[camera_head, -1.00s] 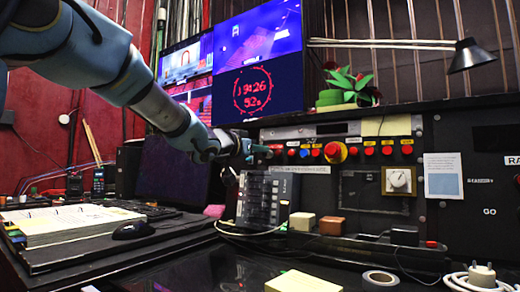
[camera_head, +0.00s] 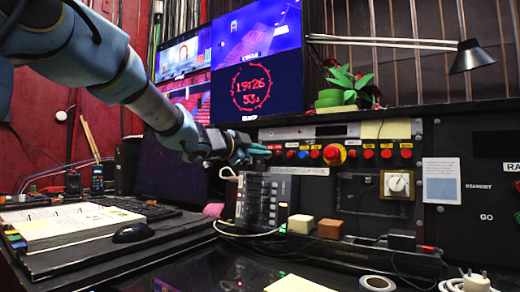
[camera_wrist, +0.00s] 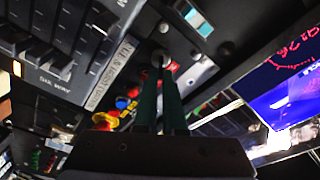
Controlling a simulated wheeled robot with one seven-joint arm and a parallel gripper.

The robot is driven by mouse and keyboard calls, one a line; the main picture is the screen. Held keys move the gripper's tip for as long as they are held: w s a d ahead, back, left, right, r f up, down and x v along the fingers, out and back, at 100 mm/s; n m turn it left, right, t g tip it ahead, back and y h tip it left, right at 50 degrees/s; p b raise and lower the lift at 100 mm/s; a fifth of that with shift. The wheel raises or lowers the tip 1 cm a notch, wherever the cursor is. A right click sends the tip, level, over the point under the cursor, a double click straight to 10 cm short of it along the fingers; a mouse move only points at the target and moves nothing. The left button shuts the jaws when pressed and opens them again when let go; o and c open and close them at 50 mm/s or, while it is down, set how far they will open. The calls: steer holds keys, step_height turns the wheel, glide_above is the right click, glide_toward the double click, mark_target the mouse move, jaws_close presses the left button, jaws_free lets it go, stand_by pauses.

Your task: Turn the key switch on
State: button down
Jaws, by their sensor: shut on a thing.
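The key switch (camera_wrist: 160,58) is a small round metallic piece on the dark panel, at the fingertips in the wrist view. My gripper (camera_wrist: 160,72) has its two teal fingers close together, shut on the key switch at their tips. In the head view my gripper (camera_head: 266,152) reaches the left end of the button row, and the key switch is hidden there by the fingers. The key's turn angle cannot be made out.
A row of red and blue buttons, with a red-and-yellow emergency button (camera_head: 334,154), runs right of my gripper. A fader box (camera_head: 265,200) stands below it. A cream rotary switch (camera_head: 397,184) is further right. Monitors (camera_head: 256,60) rise behind.

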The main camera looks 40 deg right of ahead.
steer(key=m, duration=0.6)
steer(key=shift+f+m+g+y+p, duration=0.2)
steer(key=shift+m+g+y+p, duration=0.1)
steer(key=shift+m+p, duration=0.1)
stand_by(0.4)
steer(key=c, duration=1)
jaws_free()
steer(key=s+a+r, duration=0.1)
steer(key=a, duration=0.9)
steer(key=shift+s+a+r, duration=0.15)
steer(key=shift+a+r, duration=0.15)
steer(key=shift+a, duration=0.05)
